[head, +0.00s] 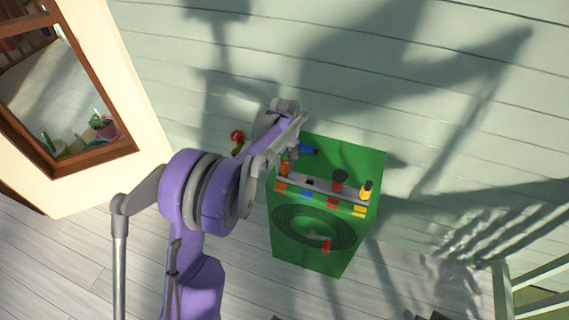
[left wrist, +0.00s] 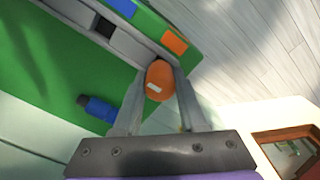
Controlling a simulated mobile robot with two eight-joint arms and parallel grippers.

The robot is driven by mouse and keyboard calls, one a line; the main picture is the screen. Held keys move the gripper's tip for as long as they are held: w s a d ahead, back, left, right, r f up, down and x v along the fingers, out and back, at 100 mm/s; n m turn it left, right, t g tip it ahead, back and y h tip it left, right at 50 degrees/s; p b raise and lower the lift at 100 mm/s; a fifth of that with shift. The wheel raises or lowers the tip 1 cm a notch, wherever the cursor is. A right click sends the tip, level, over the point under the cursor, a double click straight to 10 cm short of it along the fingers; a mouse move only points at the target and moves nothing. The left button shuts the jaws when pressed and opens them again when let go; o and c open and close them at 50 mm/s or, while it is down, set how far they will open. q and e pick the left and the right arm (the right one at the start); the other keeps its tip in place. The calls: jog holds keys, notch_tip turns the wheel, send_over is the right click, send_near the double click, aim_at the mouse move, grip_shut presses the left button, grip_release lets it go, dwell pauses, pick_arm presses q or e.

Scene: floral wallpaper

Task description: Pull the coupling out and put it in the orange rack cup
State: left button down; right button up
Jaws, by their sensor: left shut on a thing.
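The orange coupling (left wrist: 160,80) is between the fingers of my left gripper (left wrist: 158,88), which is shut on it. It has a small pale mark on its end. In the head view the orange coupling (head: 285,169) is at the left end of the grey rack strip, by the orange label (head: 280,187). The orange label also shows close beside it in the left wrist view (left wrist: 174,42). I cannot tell whether the coupling sits down in the orange cup or just above it. My right gripper is not in view.
The rack is on a green cabinet (head: 352,156) against the wall. A blue piece (head: 307,149) lies behind the strip. A dark-topped red piece (head: 339,180) and a yellow piece (head: 366,190) stand in it. A red knob (head: 237,135) is left of the cabinet; a red-handled part (head: 326,246) is in front.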

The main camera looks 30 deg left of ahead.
aim_at(285, 162)
pick_arm(q)
jog(key=shift+f+b, duration=0.35)
jog(key=shift+f, duration=0.25)
jog(key=shift+c, duration=1.9)
grip_release()
notch_tip(285, 162, up, 11)
jog(key=shift+f+p, duration=0.1)
jog(key=shift+p, duration=0.35)
